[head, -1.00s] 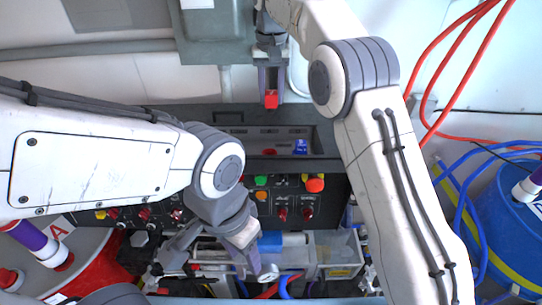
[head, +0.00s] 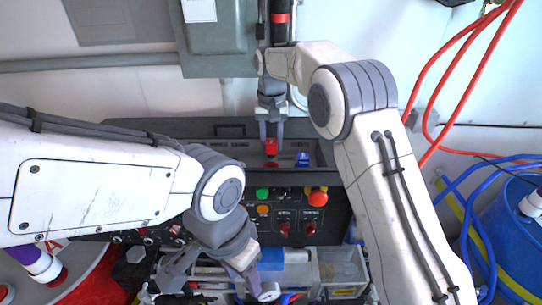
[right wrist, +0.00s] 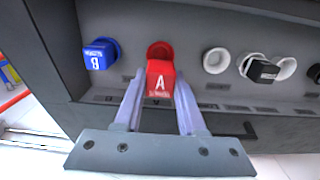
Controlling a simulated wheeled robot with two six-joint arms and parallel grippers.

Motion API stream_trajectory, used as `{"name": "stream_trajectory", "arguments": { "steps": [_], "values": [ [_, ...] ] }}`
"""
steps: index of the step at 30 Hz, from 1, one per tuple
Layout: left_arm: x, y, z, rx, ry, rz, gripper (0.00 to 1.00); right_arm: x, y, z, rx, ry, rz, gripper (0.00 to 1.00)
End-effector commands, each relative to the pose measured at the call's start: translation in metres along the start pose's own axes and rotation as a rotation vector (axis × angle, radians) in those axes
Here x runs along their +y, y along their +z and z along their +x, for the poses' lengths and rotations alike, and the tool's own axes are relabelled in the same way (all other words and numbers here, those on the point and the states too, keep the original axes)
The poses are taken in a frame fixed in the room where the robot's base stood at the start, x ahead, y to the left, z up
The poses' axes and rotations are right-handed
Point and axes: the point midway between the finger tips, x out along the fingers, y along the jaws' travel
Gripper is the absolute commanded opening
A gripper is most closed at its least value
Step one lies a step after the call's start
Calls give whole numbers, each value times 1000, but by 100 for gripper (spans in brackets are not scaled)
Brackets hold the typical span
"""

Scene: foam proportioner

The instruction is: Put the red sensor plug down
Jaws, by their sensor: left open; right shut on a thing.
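The red sensor plug (head: 271,146), marked A, is held between the fingers of my right gripper (head: 271,138). In the right wrist view the plug (right wrist: 160,80) is at the fingertips of the right gripper (right wrist: 159,92). A round red socket (right wrist: 160,50) is right behind the plug, and I cannot tell whether they touch. The blue plug (head: 303,159), marked B, sits beside it on the recessed panel; it also shows in the right wrist view (right wrist: 98,55). My left gripper (head: 212,278) is open, low in the head view, over the front tray area.
The dark console (head: 345,180) has buttons and a red emergency knob (head: 318,196) below the recess. Several pale round sockets, one with a black plug (right wrist: 263,70), line the panel. A grey box (head: 217,45) hangs above. A blue drum (head: 510,230) stands at right.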

Motion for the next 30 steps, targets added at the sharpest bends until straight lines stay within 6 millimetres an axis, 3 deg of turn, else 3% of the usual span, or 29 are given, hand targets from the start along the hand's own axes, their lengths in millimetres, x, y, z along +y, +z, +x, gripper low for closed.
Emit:
{"name": "stream_trajectory", "arguments": {
  "steps": [12, 18, 19, 21, 30],
  "values": [
    [2, -1, -23, -1, 0, -1, 50, 0, 0, 45, -1, 0, 0, 0],
    [2, -1, -22, -1, 0, -1, 50, 0, 0, 48, 1, 0, 0, 0],
    [2, -1, -22, -1, 0, -1, 50, 0, 0, 48, 1, 0, 0, 47],
    [2, -1, -22, -1, 0, -1, 50, 0, 0, 48, 1, 0, 0, 69],
    [2, -1, -21, -1, 0, -1, 50, 0, -1, 47, 2, 0, 0, 69]
  ]
}}
